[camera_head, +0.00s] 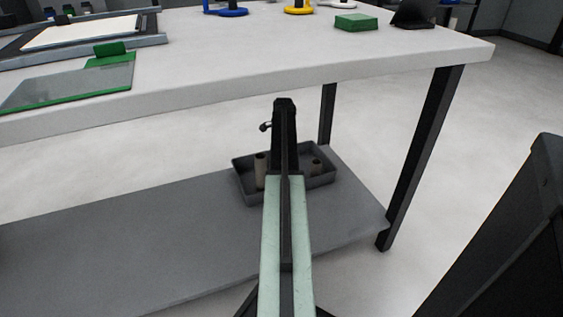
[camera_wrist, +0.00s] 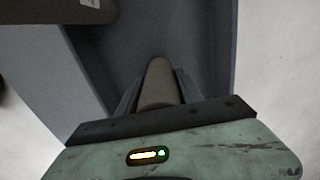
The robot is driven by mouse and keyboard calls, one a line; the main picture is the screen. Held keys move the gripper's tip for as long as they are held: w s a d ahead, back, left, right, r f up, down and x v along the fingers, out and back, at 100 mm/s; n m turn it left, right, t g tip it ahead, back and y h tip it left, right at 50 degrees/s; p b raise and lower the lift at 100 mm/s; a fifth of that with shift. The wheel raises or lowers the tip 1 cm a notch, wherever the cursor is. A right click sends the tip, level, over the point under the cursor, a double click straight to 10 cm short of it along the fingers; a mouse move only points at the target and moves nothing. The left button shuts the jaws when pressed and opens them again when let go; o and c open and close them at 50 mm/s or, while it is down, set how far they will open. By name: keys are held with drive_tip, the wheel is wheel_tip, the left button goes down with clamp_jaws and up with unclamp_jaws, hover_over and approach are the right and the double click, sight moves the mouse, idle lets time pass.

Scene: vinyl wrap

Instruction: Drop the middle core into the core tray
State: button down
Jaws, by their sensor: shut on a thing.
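The core tray (camera_head: 248,198) is a dark, shallow, open box on the grey lower shelf, partly hidden by my arm in the head view. A tan core (camera_head: 260,172) stands upright at its left side, and a shorter-looking core (camera_head: 316,166) shows at its right. In the wrist view, my gripper (camera_wrist: 158,92) is shut on a brown core (camera_wrist: 158,72), over the dark tray floor (camera_wrist: 200,42). The held core's far end points into the tray; whether it touches the floor is unclear.
A brownish object with a white label (camera_wrist: 90,4) is close at the upper left of the wrist view. The white tabletop (camera_head: 225,65) overhangs the shelf (camera_head: 150,245). A dark table leg (camera_head: 425,155) stands right of the tray. The shelf's left is clear.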

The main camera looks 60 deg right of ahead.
drive_tip(key=shift+f+b, duration=0.65)
drive_tip(key=c, duration=0.8)
unclamp_jaws()
drive_tip(key=shift+r, duration=0.1)
drive_tip(key=shift+o, duration=0.2)
wheel_tip(320, 180, up, 13)
drive_tip(key=p, duration=1.3)
